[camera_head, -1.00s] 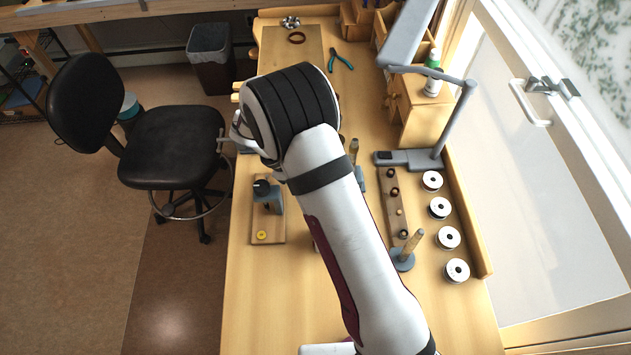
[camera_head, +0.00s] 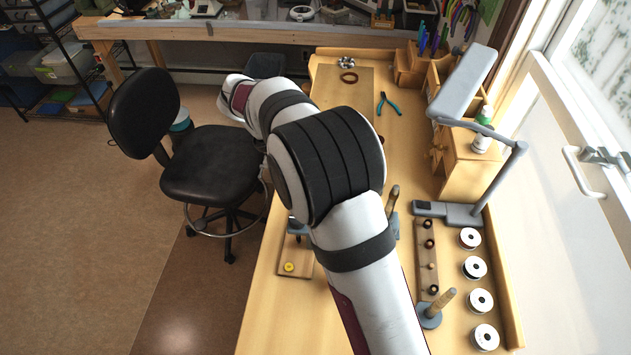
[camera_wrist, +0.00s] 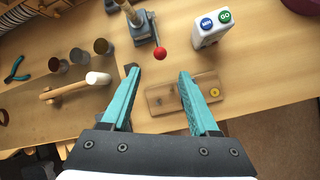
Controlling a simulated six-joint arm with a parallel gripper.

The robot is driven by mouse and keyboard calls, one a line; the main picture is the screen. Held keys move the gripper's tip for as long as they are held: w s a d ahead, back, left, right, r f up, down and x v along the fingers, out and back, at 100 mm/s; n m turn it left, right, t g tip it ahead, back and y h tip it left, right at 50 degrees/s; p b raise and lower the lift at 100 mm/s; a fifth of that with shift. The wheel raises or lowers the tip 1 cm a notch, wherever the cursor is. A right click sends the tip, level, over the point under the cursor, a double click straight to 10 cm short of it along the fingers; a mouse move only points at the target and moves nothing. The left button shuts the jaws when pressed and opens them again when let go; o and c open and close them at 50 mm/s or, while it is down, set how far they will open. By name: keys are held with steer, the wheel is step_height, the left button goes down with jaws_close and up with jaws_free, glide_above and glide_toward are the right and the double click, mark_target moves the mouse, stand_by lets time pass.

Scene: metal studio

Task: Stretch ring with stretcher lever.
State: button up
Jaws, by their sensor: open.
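In the wrist view my gripper (camera_wrist: 158,72) is open and empty, its two teal fingers spread above the bench. A lever with a red ball end (camera_wrist: 159,53) lies just beyond the fingertips, apart from them. It comes off a grey tool (camera_wrist: 140,24) that looks like the ring stretcher; its upper part is cut off by the picture edge. I cannot make out a ring on it. In the head view my arm hides much of the middle bench, and my gripper cannot be made out there.
A white box with blue and green buttons (camera_wrist: 208,28) stands right of the lever. Below is a wooden board (camera_wrist: 165,98) with a yellow disc (camera_wrist: 214,92). A mallet (camera_wrist: 97,78), metal cups (camera_wrist: 103,46) and pliers (camera_wrist: 17,70) lie left. A chair (camera_head: 210,165) stands beside the bench.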

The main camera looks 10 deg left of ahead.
steer(key=shift+a+r, duration=0.25)
steer(key=shift+r, duration=0.1)
steer(key=shift+c, duration=0.2)
steer(key=w+d+m+g, duration=0.1)
steer(key=d+m+g+y, duration=0.1)
steer(key=d+m, duration=0.1)
steer(key=w+d+r+m+y, duration=0.1)
steer(key=m, duration=0.1)
steer(key=shift+w+d+r+g, duration=0.1)
steer(key=shift+w+d+g, duration=0.2)
steer(key=shift+g, duration=0.1)
steer(key=c, duration=0.5)
steer(key=w+d+r+m+y, duration=0.1)
steer(key=d+m+y, duration=0.1)
steer(key=w+d+r+m+g+y, duration=0.1)
steer(key=d+r+m+y, duration=0.1)
steer(key=m, duration=0.1)
steer(key=w+d+r+m+y, duration=0.1)
steer(key=w+m+y, duration=0.1)
steer(key=m, duration=0.1)
steer(key=shift+d+r+y, duration=0.15)
steer(key=shift+d+y, duration=0.15)
steer(key=shift+d, duration=0.1)
jaws_close()
steer(key=x, duration=1.3)
steer(key=shift+s+f, duration=0.2)
steer(key=shift+s, duration=0.25)
